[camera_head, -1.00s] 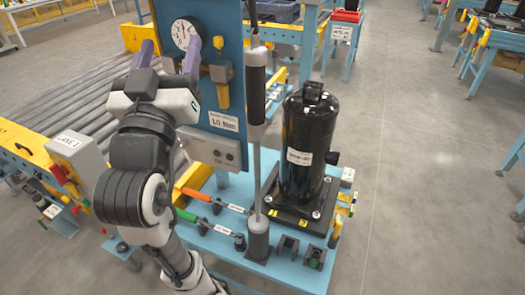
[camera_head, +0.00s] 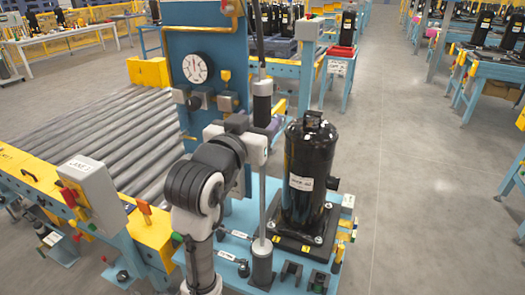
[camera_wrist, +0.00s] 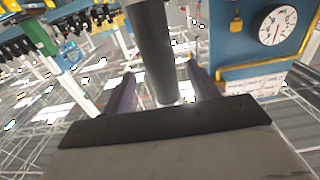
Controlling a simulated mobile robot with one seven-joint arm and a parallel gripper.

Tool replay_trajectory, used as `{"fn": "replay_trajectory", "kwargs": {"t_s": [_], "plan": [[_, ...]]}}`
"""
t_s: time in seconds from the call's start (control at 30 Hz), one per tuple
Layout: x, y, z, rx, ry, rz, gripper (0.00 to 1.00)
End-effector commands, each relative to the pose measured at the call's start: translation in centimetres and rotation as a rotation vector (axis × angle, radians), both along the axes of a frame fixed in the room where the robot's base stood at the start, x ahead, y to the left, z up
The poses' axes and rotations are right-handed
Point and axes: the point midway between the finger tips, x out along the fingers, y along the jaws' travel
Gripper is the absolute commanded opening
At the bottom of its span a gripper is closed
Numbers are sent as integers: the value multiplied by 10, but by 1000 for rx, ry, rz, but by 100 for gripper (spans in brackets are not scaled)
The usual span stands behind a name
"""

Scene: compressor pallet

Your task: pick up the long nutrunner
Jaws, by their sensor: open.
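The long nutrunner (camera_head: 262,108) stands upright in front of the blue panel, with a dark and pale body and a long thin grey shaft. The shaft's lower end meets a dark grey cylindrical holder (camera_head: 262,262) on the blue pallet. My gripper (camera_head: 270,130) is at the nutrunner's body, level with its lower part. In the wrist view, the purple fingers of my gripper (camera_wrist: 163,85) stand on both sides of the nutrunner's grey cylinder (camera_wrist: 155,45), with a gap visible on each side. My arm's hand hides part of the panel behind it.
A black compressor (camera_head: 310,175) stands on the pallet just right of the nutrunner. A blue panel with a pressure gauge (camera_head: 195,67) rises at the left. A roller conveyor (camera_head: 110,130) and a grey control box (camera_head: 92,190) lie farther left.

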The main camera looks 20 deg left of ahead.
Motion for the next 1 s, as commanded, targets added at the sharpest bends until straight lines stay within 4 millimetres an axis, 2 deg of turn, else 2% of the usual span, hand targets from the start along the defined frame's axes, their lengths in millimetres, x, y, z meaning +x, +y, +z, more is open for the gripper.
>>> {"fn": "replay_trajectory", "kwargs": {"t_s": [0.4,0.67,0.77,1.0], "plan": [[50,-1,2,0,1,0,59],[54,-1,0,0,-1,1,59],[53,-1,0,0,-1,1,49],[53,0,1,0,-1,1,17]]}}
